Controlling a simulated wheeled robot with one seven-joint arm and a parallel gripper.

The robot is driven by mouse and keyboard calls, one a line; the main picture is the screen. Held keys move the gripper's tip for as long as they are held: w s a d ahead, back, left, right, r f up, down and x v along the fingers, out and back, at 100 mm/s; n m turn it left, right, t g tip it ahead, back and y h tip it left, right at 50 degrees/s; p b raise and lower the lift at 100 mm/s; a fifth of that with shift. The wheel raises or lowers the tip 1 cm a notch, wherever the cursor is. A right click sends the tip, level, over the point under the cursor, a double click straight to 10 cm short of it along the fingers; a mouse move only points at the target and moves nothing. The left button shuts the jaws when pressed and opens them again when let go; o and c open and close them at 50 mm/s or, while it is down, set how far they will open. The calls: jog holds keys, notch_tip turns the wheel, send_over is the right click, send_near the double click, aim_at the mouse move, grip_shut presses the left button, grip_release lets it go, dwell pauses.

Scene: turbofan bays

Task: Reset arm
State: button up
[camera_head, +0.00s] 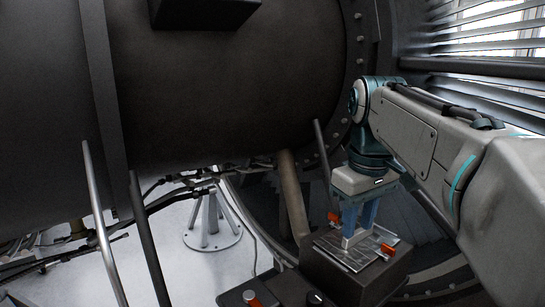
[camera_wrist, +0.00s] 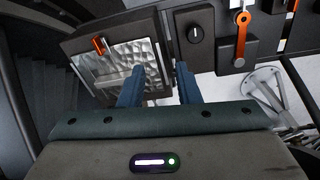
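My gripper (camera_head: 358,226) points down over a dark box (camera_head: 345,272) topped with a shiny metal plate (camera_head: 343,252). Its two blue fingers stand apart, and they also show in the wrist view (camera_wrist: 158,72). The fingertips are close to the plate; whether they touch it I cannot tell. In the wrist view I see nothing clearly held between them. An orange latch (camera_wrist: 100,45) sits at the plate's edge, and another orange latch (camera_head: 388,249) shows in the head view. My arm reaches in from the right.
A control panel with a black knob (camera_wrist: 195,32) and an orange lever (camera_wrist: 242,35) adjoins the box. A large dark engine cylinder (camera_head: 230,90) fills the back. Slanted metal poles (camera_head: 105,240) stand at the left. A grey stand (camera_head: 211,225) rests on the pale floor.

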jog(key=s+f+m+t, duration=0.1)
jog(key=s+f+m, duration=0.1)
jog(key=s+f, duration=0.4)
jog(key=s+f+m+t, duration=0.1)
jog(key=s+f+m, duration=0.2)
jog(key=f, duration=0.9)
jog(key=s, duration=0.2)
jog(key=shift+s+m+t, duration=0.3)
jog(key=shift+s+t, duration=0.05)
jog(key=shift+t, duration=0.05)
jog(key=shift+f, duration=0.1)
